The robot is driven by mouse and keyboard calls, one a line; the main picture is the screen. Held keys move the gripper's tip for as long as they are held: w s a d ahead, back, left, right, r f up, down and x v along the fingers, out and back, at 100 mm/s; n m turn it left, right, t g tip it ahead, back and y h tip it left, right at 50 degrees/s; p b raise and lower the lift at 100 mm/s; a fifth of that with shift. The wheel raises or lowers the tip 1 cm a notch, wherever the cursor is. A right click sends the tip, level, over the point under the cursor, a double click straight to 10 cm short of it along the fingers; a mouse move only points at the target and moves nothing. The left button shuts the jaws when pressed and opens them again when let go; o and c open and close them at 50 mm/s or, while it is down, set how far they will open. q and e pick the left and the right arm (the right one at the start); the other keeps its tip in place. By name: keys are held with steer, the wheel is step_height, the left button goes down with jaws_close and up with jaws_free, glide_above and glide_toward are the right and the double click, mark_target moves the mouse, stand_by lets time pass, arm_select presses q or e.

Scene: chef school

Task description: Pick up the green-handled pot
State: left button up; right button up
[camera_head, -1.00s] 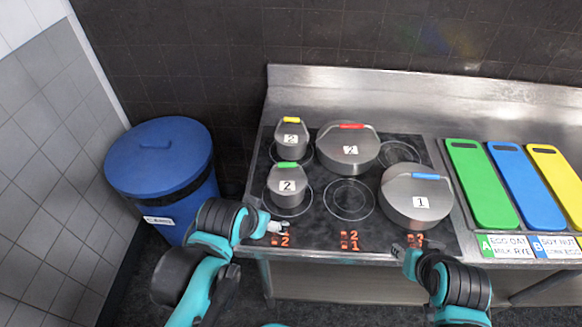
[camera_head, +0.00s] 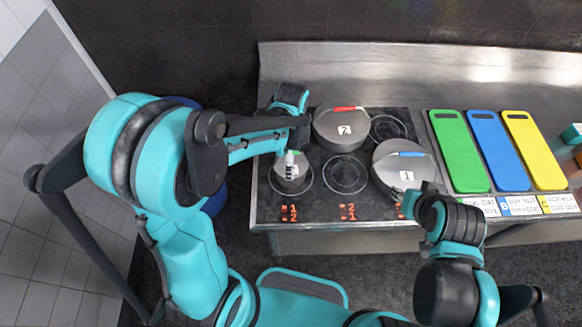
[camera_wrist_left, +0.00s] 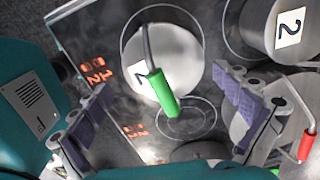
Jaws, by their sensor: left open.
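The green-handled pot (camera_head: 291,181) is small and silvery and stands on the front-left burner of the cooktop. My left arm partly covers it in the head view. In the left wrist view the pot (camera_wrist_left: 183,52) shows from above, with its green handle (camera_wrist_left: 162,92) between my open fingers. My left gripper (camera_wrist_left: 162,80) is empty, and I see no contact with the handle. In the head view the left gripper (camera_head: 291,163) is over the pot. My right gripper (camera_head: 400,196) is beside the front of the blue-handled pot; its jaws are too small to judge.
The blue-handled pot (camera_head: 405,171) and red-handled pot (camera_head: 340,132) stand on the cooktop (camera_head: 340,205). The front-middle burner (camera_head: 345,174) is free. Green, blue and yellow boards (camera_head: 535,150) lie at the right.

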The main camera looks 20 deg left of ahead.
arm_select(q)
steer(key=f, duration=0.1)
steer(key=f+b, duration=0.1)
steer(key=f, duration=0.3)
steer(key=shift+w+a+f, duration=0.1)
steer(key=shift+w+a, duration=0.1)
steer(key=shift+w, duration=0.05)
steer(key=c, duration=1.3)
